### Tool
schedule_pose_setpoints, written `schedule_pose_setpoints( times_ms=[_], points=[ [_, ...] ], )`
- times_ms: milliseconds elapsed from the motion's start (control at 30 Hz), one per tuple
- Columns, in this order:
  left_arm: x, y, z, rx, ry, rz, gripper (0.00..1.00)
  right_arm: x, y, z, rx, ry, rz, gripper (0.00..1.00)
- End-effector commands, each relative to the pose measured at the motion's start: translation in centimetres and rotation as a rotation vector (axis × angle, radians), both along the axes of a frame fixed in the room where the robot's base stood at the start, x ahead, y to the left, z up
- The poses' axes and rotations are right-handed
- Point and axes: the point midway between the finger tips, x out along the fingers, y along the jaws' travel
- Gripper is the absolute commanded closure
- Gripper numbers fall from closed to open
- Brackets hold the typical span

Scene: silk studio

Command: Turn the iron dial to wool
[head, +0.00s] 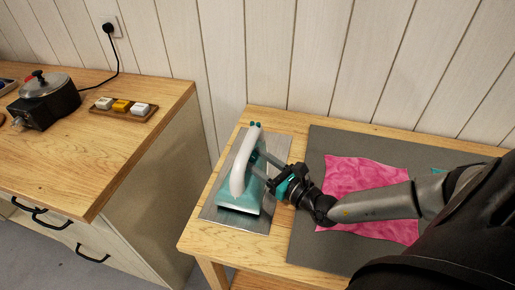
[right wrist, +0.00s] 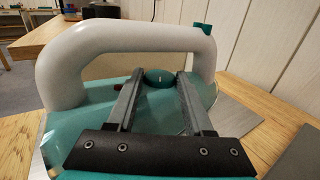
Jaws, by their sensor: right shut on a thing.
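The iron (head: 238,180), teal with a white handle, sits on a metal plate (head: 275,158) on the small wooden table. My right gripper (head: 256,167) reaches into the iron from the right, under the handle arch. The fingers are shut on the dial. The dial's markings are too small to read. My left gripper is not in view.
A pink cloth (head: 365,176) lies on a grey mat (head: 310,225) right of the iron, partly under my right arm. A counter (head: 130,85) at left holds a pot on a black burner (head: 45,98) and a small tray of blocks (head: 124,112). A gap separates counter and table.

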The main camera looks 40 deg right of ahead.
Motion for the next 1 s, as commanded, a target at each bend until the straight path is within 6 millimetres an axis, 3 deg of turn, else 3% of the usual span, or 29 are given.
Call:
schedule_pose_setpoints(
  times_ms=[33,300,867,900,1000],
  points=[
    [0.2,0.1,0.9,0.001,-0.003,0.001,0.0,-0.1,0.2,0.3,0.005,0.002,-0.027,1.0],
    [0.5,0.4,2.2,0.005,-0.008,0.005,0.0,-0.1,0.4,0.1,-0.001,-0.001,-0.129,1.0],
    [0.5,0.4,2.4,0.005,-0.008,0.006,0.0,0.0,0.4,0.0,-0.005,-0.004,-0.156,1.0],
    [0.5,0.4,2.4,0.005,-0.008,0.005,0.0,0.0,0.4,0.0,-0.005,-0.004,-0.156,0.45],
    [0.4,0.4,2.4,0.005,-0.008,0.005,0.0,0.0,0.4,0.0,-0.005,-0.004,-0.156,0.34]
  ],
)
